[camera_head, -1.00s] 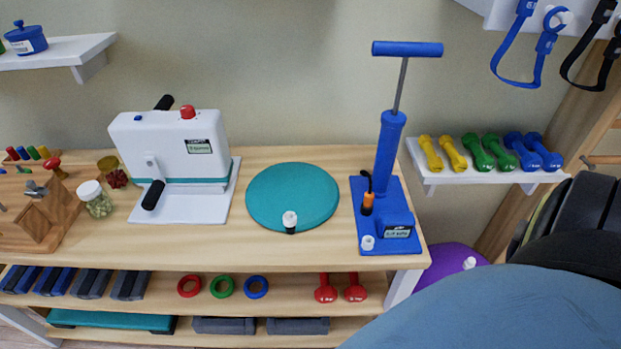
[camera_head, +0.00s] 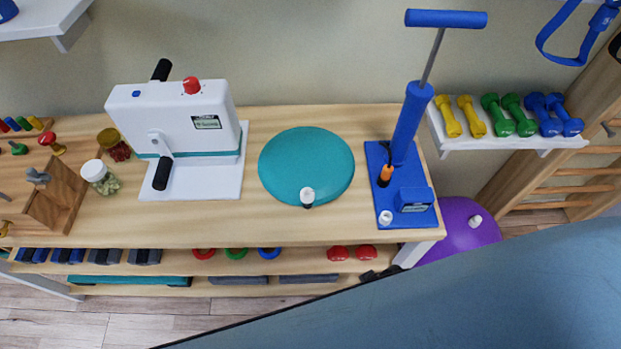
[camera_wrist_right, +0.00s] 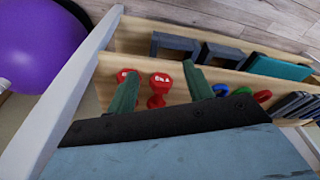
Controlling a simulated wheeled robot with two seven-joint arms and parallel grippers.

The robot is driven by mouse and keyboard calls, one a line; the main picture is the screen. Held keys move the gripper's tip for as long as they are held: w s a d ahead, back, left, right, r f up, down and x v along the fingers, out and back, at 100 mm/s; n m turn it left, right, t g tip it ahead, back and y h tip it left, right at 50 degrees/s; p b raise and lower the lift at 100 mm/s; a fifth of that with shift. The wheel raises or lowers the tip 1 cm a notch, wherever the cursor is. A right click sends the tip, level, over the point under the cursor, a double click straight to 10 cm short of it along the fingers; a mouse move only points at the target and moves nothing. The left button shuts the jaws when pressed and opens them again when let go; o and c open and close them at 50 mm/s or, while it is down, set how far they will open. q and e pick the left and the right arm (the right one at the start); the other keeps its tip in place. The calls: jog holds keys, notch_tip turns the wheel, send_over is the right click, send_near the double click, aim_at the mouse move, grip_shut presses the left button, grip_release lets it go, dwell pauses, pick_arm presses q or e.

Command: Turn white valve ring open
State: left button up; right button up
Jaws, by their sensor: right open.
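A small white valve cap with a dark base (camera_head: 307,195) stands at the front edge of the round teal cushion (camera_head: 300,160) on the bench. A second small white ring-like cap (camera_head: 385,217) sits on the front left of the blue pump's base (camera_head: 408,212). A white plug (camera_head: 476,220) shows on the purple ball (camera_head: 460,232). I cannot tell which one is the valve ring or how it is turned. My right gripper (camera_wrist_right: 160,68) is open and empty, in front of the lower shelves in the right wrist view. My left gripper is not in view.
The blue pump (camera_head: 411,125) stands tall at the bench's right end. A white crank machine (camera_head: 175,125) stands left of the cushion. Dumbbells (camera_head: 500,115) lie on a wall shelf at right. Red dumbbells (camera_wrist_right: 158,88) lie on a lower shelf. My blue-grey arm part covers the lower right.

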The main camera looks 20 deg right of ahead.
jog(key=w+a+r+y+p, duration=0.15)
jog(key=w+r, duration=0.25)
jog(key=r, duration=0.6)
jog(key=w+a+r+h+p, duration=0.1)
jog(key=w+a+r+p, duration=0.2)
jog(key=r, duration=0.7)
notch_tip(320, 180, up, 15)
jog(key=m+g+p, duration=0.2)
jog(key=m, duration=0.2)
send_over(308, 191)
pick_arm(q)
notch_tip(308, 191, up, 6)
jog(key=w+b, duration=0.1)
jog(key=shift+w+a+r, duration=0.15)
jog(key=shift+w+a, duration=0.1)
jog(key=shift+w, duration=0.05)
pick_arm(e)
jog(key=shift+h, duration=0.45)
jog(key=f, duration=1.3)
jog(key=shift+s+a+f, duration=0.15)
jog(key=shift+s, duration=0.25)
jog(key=shift+c, duration=0.4)
jog(key=c, duration=0.9)
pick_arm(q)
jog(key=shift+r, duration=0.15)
